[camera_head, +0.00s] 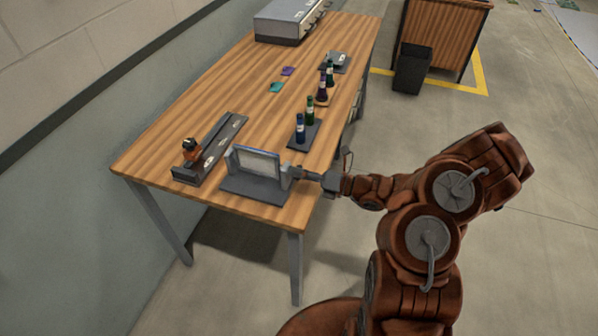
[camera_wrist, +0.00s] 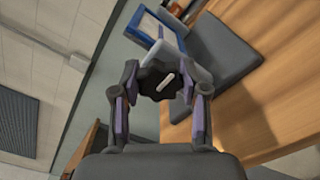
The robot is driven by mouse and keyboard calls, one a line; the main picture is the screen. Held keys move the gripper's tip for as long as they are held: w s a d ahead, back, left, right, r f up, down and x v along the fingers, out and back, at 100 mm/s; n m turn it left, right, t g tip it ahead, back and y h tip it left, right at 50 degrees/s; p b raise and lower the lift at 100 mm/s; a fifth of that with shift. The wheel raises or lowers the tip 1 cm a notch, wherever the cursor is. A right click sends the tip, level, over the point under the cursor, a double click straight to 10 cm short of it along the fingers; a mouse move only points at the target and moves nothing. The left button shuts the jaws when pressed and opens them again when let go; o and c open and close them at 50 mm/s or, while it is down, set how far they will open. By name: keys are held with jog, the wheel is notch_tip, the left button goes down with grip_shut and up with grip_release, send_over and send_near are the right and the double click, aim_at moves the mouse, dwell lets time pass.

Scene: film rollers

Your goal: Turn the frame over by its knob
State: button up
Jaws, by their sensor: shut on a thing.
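The frame (camera_head: 257,162) is a pale panel with a blue-grey border, held upright and a little tilted on a dark grey base (camera_head: 252,189) near the table's front edge. It also shows at the top of the wrist view (camera_wrist: 150,27). Its knob (camera_wrist: 163,82) is at the frame's right side in the head view. My gripper (camera_head: 308,175) reaches in from the right and is shut on the knob. In the wrist view the dark knob lies between the two fingers (camera_wrist: 162,92); the fingers partly hide it.
On the wooden table (camera_head: 200,115), a dark tray (camera_head: 212,150) with a small orange-and-black item lies left of the frame. Several bottles (camera_head: 310,112) stand behind it on dark pads. A grey machine (camera_head: 285,22) is at the far end. A black bin (camera_head: 411,70) stands on the floor.

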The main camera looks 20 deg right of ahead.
jog(key=o, duration=1.2)
jog(key=shift+c, duration=0.2)
jog(key=v, duration=1.2)
jog(key=shift+a, duration=0.1)
